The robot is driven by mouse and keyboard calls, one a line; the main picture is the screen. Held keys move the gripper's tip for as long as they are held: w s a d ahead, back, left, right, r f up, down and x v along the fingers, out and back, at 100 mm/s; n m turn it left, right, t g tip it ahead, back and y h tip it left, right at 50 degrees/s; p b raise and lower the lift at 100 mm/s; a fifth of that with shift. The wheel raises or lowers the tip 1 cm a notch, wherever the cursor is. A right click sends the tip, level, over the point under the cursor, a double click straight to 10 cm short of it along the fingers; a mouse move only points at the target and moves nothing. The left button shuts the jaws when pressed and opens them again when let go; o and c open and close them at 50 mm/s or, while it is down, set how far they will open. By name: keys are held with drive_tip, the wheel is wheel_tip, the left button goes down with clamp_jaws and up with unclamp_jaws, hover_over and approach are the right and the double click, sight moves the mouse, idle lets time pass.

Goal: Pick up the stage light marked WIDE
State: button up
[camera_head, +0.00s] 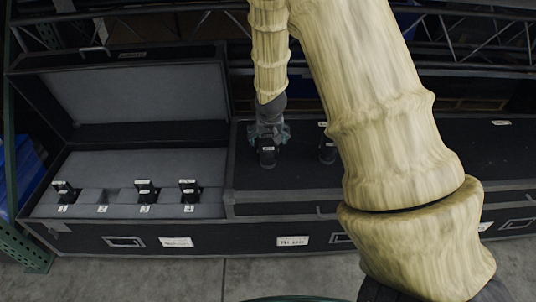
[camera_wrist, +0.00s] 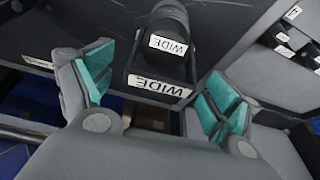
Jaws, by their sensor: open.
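The stage light marked WIDE (camera_wrist: 168,22) is a black cylinder with white WIDE labels on its body and on the black part below it. In the head view this light (camera_head: 267,158) stands on the dark top of the right-hand case. My gripper (camera_wrist: 161,78) is open, with teal-padded fingers on either side of the light's lower part. Gaps show between the pads and the light. In the head view my gripper (camera_head: 268,132) is right at the light and covers its upper part.
A second black light (camera_head: 327,150) stands to the right, partly behind my arm. The open grey-lined case (camera_head: 75,160) at left holds three lights, including one at its left (camera_head: 65,191); one slot (camera_head: 103,196) is empty. Metal trusses (camera_head: 465,40) run behind.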

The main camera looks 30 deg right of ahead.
sight(268, 142)
drive_tip(key=shift+x, duration=2.25)
drive_tip(key=c, duration=1.5)
drive_tip(key=shift+c, duration=0.5)
drive_tip(key=shift+r, duration=0.15)
